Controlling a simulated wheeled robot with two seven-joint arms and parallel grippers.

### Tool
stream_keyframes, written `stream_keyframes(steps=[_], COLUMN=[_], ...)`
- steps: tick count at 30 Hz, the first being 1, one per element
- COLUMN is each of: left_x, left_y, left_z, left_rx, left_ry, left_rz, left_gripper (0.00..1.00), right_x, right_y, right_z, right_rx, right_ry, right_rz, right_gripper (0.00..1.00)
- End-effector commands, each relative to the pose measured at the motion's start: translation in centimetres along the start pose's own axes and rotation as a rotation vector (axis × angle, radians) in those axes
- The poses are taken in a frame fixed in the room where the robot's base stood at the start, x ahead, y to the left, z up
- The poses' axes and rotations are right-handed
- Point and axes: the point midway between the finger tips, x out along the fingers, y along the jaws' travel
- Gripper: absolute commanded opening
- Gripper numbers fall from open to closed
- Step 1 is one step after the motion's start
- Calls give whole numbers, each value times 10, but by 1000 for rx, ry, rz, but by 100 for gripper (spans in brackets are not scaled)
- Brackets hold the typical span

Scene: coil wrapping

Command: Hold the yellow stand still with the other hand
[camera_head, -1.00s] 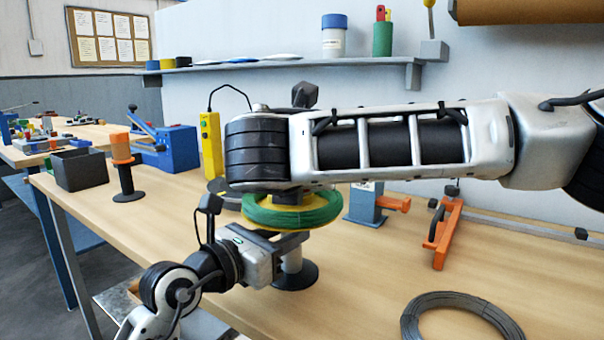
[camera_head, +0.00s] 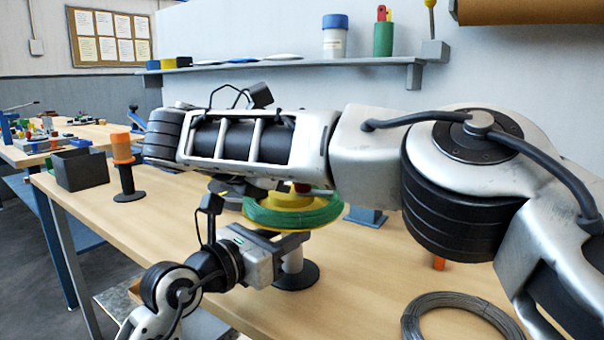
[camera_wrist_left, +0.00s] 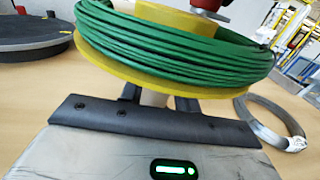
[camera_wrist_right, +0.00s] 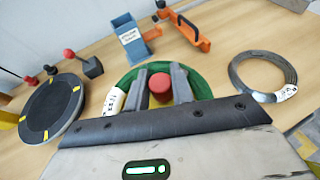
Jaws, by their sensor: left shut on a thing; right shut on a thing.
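The yellow stand (camera_wrist_left: 150,78) carries a green coil (camera_head: 290,218) on its round yellow plate, above a pale post (camera_head: 293,262) and a dark round base (camera_head: 296,277). My left gripper (camera_head: 287,241) is shut on the post just under the plate; its dark fingers (camera_wrist_left: 158,97) show either side of it in the left wrist view. My right gripper (camera_wrist_right: 160,84) is shut on a red knob (camera_wrist_right: 162,88) above the coil's middle. My right forearm hides its fingers in the head view.
A grey wire coil (camera_head: 460,318) lies at the front right. A black-and-grey round disc (camera_wrist_right: 52,105) is beside the stand. A blue dispenser (camera_wrist_right: 130,35) and an orange clamp (camera_wrist_right: 190,30) stand behind.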

Motion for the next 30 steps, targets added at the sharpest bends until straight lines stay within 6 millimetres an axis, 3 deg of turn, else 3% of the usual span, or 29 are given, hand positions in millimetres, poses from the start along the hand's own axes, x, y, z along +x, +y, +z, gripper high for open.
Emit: stream_keyframes(steps=[18, 19, 21, 30], left_x=[-1, -1, -1, 0], left_y=[1, 1, 1, 1], left_z=[0, 0, 0, 0], left_rx=[-3, -3, -3, 0], left_ry=[-3, -3, -3, -2], left_rz=[2, 2, 2, 1], left_gripper=[0, 0, 0, 0], right_x=[3, 3, 3, 1], right_y=[-1, -1, -1, 0], right_z=[-1, 0, 0, 0], right_rx=[18, 18, 18, 16], right_ry=[5, 5, 5, 3], right_rz=[-40, -40, -39, -32], right_gripper=[1, 32, 45, 45])
